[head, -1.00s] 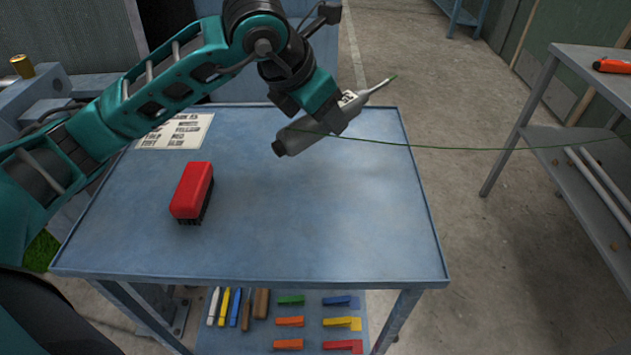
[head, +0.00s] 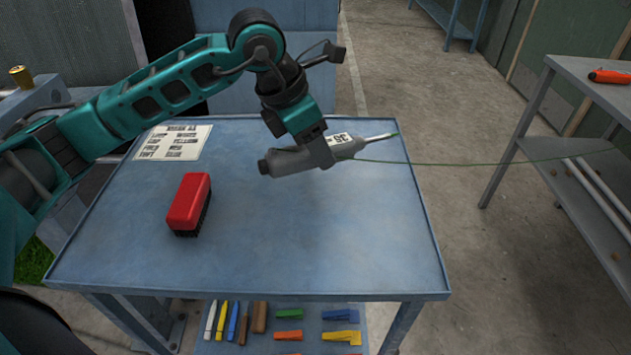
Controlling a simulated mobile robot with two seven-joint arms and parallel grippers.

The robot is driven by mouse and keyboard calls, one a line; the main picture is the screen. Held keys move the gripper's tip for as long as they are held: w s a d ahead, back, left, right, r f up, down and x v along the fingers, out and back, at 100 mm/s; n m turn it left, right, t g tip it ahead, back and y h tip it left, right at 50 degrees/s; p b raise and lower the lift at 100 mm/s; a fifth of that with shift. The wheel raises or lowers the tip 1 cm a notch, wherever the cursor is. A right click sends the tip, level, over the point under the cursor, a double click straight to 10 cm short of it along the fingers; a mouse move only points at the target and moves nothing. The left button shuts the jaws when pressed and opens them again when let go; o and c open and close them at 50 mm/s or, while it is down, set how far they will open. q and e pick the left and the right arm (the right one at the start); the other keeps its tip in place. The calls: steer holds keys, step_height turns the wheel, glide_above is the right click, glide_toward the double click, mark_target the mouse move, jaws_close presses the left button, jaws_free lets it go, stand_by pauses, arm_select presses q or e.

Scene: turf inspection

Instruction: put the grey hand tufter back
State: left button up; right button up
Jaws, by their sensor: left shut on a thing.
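The grey hand tufter (head: 297,160) has a white label and a thin metal tip pointing right. My left gripper (head: 322,152) is shut on its body and holds it nearly level over the back middle of the blue table (head: 310,245). I cannot tell whether it touches the tabletop. My right gripper is not in view.
A red brush (head: 189,203) stands on the table's left part, near a printed sheet (head: 174,142). Coloured clips and tools lie on the lower shelf (head: 262,343). A grey rack (head: 590,95) with an orange-handled tool (head: 609,76) stands right. The table's right half is clear.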

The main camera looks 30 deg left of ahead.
mark_target(295, 149)
arm_select(q)
steer(key=shift+f, duration=3.9)
steer(key=shift+f+b, duration=0.25)
steer(key=shift+b, duration=0.1)
steer(key=o, duration=1.3)
steer(key=shift+r, duration=0.1)
steer(key=shift+c, duration=0.2)
steer(key=v, duration=1.2)
steer(key=shift+p, duration=0.3)
